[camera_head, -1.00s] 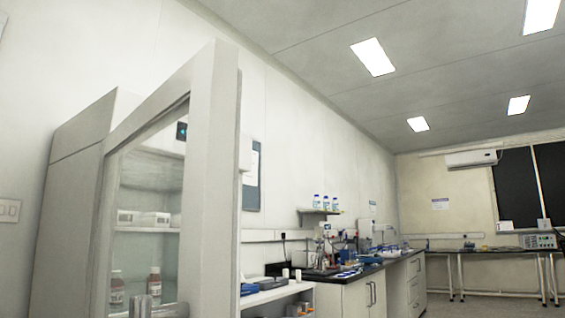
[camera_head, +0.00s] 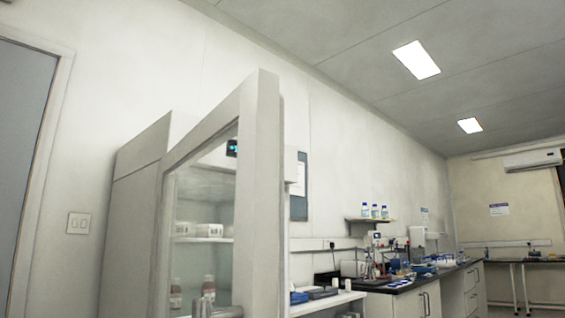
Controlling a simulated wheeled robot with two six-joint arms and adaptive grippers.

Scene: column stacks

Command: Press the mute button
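No mute button can be made out from here. A small dark panel with a blue-lit display (camera_head: 232,148) shows at the top of a glass-fronted cabinet (camera_head: 262,190), partly behind the cabinet's front frame. Any buttons on it are too small to tell.
A grey door (camera_head: 22,160) and a wall switch (camera_head: 79,223) are at the left. White boxes (camera_head: 209,230) and brown bottles (camera_head: 176,294) stand inside the cabinet. A lab bench (camera_head: 420,285) with equipment runs along the wall to the right. The floor close to me is out of view.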

